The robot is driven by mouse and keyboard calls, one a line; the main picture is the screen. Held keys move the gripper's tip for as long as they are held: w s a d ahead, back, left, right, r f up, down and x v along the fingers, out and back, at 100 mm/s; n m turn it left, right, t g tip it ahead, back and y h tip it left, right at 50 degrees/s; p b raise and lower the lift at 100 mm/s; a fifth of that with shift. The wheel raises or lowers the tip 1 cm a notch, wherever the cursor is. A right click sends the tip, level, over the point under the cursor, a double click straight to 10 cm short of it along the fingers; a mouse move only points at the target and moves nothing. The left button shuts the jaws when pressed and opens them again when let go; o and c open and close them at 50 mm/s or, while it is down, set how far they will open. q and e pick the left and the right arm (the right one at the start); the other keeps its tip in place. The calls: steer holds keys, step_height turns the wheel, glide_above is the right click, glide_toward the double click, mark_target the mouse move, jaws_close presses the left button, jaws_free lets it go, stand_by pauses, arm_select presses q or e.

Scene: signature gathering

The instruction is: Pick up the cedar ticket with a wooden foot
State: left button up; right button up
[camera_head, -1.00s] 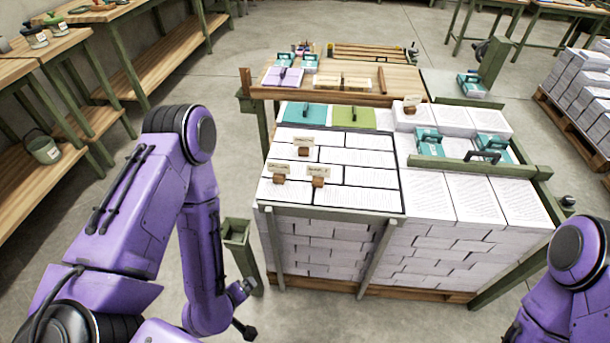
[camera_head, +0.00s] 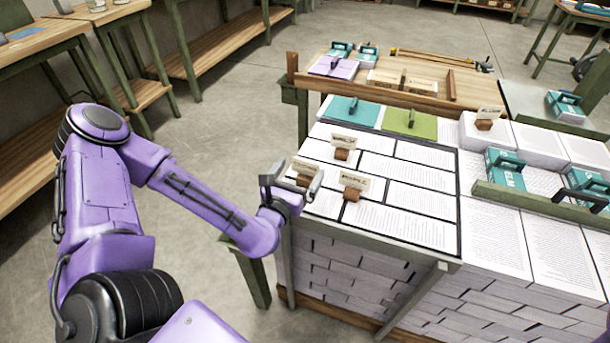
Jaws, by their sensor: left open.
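Several small cream tickets with brown wooden feet stand on the paper stacks; their lettering is too small to tell which is cedar. The left ticket (camera_head: 305,168) stands near the left edge, partly hidden by my left gripper. The front ticket (camera_head: 354,182) is to its right, and the back ticket (camera_head: 342,143) is behind them. Another ticket (camera_head: 487,114) stands on a raised stack at the right. My left gripper (camera_head: 293,182) is open and empty at the left edge of the stacks, just in front of the left ticket; contact cannot be told. My right gripper is out of view.
A teal folder (camera_head: 352,110) and a green folder (camera_head: 410,121) lie behind the tickets. A wooden board (camera_head: 430,106) edges the bench behind. Floor is clear at the left.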

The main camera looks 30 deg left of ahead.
mark_target(305, 162)
arm_select(q)
steer(key=w, duration=0.4)
steer(key=w+a+p, duration=0.1)
steer(key=w, duration=0.1)
steer(key=shift+w, duration=0.15)
steer(key=c, duration=1.1)
